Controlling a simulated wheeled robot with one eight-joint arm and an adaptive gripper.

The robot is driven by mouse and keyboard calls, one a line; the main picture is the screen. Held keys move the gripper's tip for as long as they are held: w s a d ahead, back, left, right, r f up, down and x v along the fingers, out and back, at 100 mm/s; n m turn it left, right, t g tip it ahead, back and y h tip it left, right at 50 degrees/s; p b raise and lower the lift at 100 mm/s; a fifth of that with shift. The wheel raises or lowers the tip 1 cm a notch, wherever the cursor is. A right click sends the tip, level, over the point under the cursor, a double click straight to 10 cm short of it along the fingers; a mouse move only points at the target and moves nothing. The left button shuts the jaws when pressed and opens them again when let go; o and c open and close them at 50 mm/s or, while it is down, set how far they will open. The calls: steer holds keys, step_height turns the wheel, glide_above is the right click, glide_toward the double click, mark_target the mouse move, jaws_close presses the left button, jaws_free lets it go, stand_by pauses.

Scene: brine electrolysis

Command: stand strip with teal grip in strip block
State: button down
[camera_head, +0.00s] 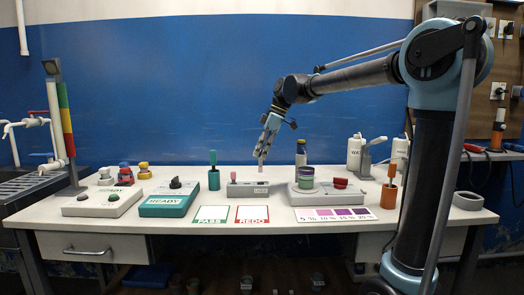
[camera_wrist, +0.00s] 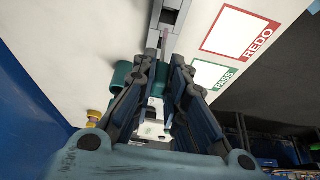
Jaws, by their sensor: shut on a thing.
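My gripper (camera_head: 262,153) is above and slightly behind the small grey block (camera_head: 248,190) in the middle of the bench. It is shut on a thin strip (camera_head: 260,168), whose pale pinkish end shows below the fingertips. The grey block also shows there (camera_wrist: 173,18). A small pink-topped piece (camera_head: 249,175) shows at the block. The strip looks apart from the block.
A teal-handled item (camera_head: 213,170) stands left of the block. A grey unit with a green-banded jar (camera_head: 306,178) stands close on the right. An orange-handled item (camera_head: 389,186) is farther right. PASS (camera_head: 211,215) and REDO (camera_head: 252,215) cards lie in front.

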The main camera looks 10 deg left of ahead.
mark_target(261, 169)
steer(key=shift+s+f, duration=0.1)
steer(key=shift+f, duration=3.7)
steer(key=c, duration=1.5)
jaws_free()
steer(key=shift+c, duration=0.2)
steer(key=v, duration=1.2)
